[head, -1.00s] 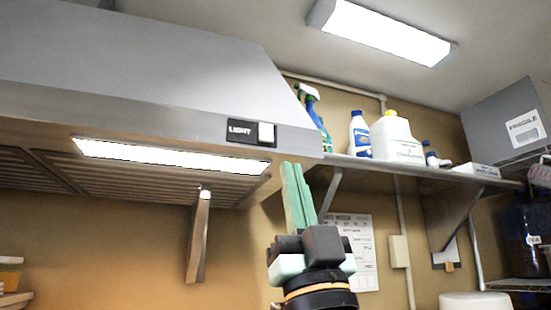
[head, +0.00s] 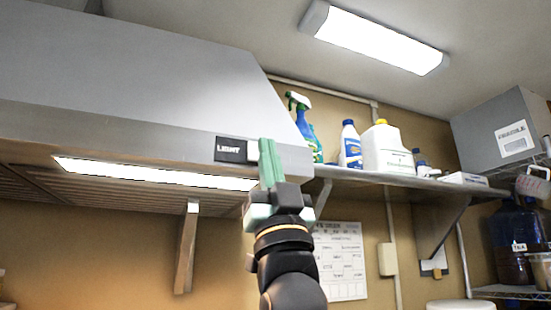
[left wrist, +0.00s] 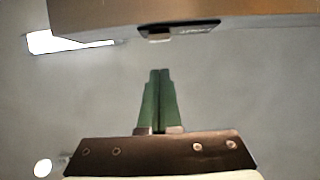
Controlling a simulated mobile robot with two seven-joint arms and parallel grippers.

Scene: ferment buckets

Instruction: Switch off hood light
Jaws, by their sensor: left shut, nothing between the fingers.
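The range hood (head: 150,75) fills the left of the head view. Its light strip (head: 150,173) underneath is glowing. On its front edge is a black panel marked LIGHT (head: 231,150). The pale switch (head: 252,150) is at the panel's right end, partly covered by my left gripper (head: 267,143). That gripper is shut and empty, fingers pointing up. In the left wrist view, its green fingertips (left wrist: 160,72) are below the switch (left wrist: 160,38), with a visible gap in the picture. My right gripper is not in view.
A wall shelf (head: 400,181) right of the hood holds a spray bottle (head: 302,120), a blue-white bottle (head: 350,146) and a white jug (head: 387,150). A bracket (head: 187,250) hangs below the hood. A ceiling lamp (head: 375,37) is lit.

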